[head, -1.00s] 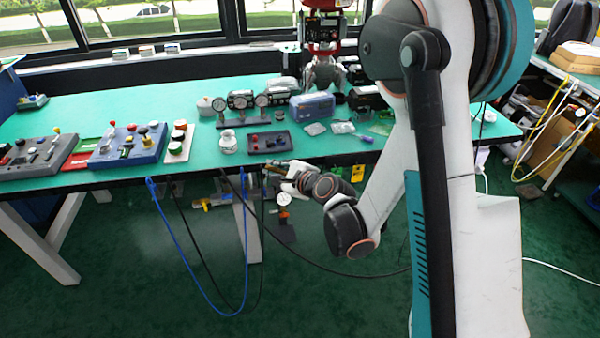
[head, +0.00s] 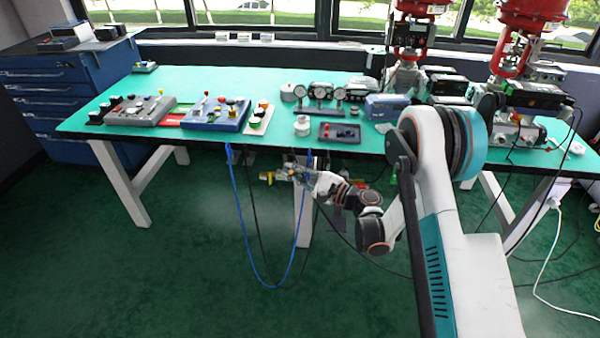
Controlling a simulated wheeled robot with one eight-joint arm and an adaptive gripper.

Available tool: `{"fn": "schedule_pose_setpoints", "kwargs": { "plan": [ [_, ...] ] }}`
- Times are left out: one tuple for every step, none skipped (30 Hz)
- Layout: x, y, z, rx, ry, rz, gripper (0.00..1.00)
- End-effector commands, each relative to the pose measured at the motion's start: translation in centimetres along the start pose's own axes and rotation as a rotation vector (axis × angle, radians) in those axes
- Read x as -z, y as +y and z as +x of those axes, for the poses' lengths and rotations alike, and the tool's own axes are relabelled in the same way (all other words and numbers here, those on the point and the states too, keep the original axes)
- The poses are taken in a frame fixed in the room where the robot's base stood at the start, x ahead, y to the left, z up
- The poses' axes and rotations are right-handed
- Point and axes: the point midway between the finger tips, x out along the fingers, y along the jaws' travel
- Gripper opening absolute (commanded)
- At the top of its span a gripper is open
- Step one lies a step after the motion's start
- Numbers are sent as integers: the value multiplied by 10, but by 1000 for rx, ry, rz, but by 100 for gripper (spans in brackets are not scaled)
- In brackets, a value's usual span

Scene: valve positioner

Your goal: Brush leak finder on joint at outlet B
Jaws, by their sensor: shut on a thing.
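My gripper (head: 285,172) is at the end of my extended arm, just below the bench's front edge. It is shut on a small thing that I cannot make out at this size. Two red-topped valve assemblies stand at the back right of the bench, a left one (head: 405,75) and a right one (head: 530,15). A black positioner box (head: 540,95) sits on the right one. My gripper is well to the left of both and apart from them. Outlet B and its joint cannot be told apart here. A white jar (head: 302,126) stands near the bench's front edge.
The green bench (head: 90,121) carries control panels (head: 215,116), gauges (head: 318,92), a dark tray (head: 339,132) and a blue case (head: 386,106). A blue hose (head: 242,230) and black cables hang below its front edge. A blue drawer cabinet (head: 65,95) stands left. Front floor is open.

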Motion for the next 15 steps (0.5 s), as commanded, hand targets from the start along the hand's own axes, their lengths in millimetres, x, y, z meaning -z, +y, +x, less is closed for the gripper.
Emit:
{"fn": "schedule_pose_setpoints", "kwargs": {
  "plan": [
    [3, -1, 0, 0, 0, 0, 0],
    [5, -1, 1, 0, 1, 0, 0],
    [8, -2, 1, 0, 1, 0, 0],
    [10, -2, 2, 0, 1, 0, 0],
    [13, -3, 2, 0, 1, 0, 0],
    [16, -4, 3, 0, 2, 0, 0],
    [19, -4, 3, 0, 2, 0, 0],
    [22, -5, 4, 0, 2, 0, 0],
    [25, -6, 4, 0, 2, 0, 0],
    [28, -6, 5, 0, 2, 0, 0],
    [30, -7, 5, 0, 3, 0, 0],
    [34, -7, 6, 0, 3, 0, 0],
    [37, -8, 6, 0, 3, 0, 0],
    [40, -8, 6, 0, 3, 0, 0],
    [43, -9, 7, 0, 4, 0, 0]
  ]
}}
